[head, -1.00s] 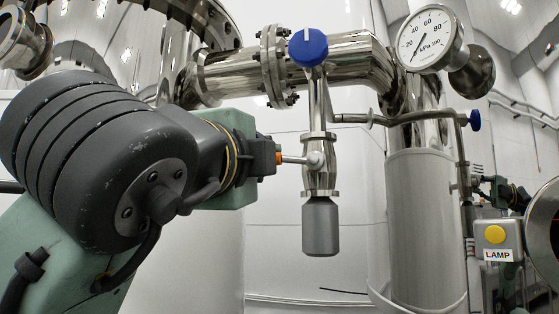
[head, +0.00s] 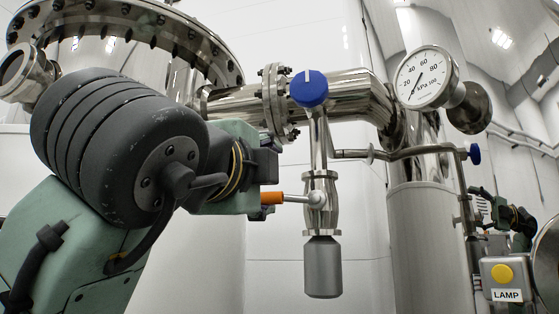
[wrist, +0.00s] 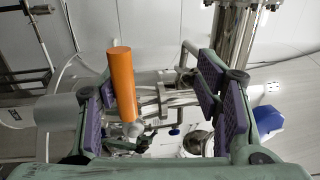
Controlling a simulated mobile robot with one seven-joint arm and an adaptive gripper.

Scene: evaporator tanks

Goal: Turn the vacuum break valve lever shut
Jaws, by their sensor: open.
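The valve (head: 320,205) is a polished metal body below the pipe, with a lever sticking out to the left. The lever has a metal rod and an orange grip (head: 271,197), also seen in the wrist view (wrist: 122,80). My gripper (head: 265,165) is left of the valve, just above the grip in the head view. In the wrist view, my gripper (wrist: 158,85) is open with purple pads. The orange grip appears between the fingers, closer to the left one; contact cannot be told. In the head view the finger ends are partly unclear.
A blue knob (head: 309,88) sits above the valve, and a grey cylinder (head: 323,266) hangs beneath it. A thin side pipe (head: 410,153) runs right. A pressure gauge (head: 427,79) is upper right, and a lamp box (head: 507,278) lower right. White wall lies behind.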

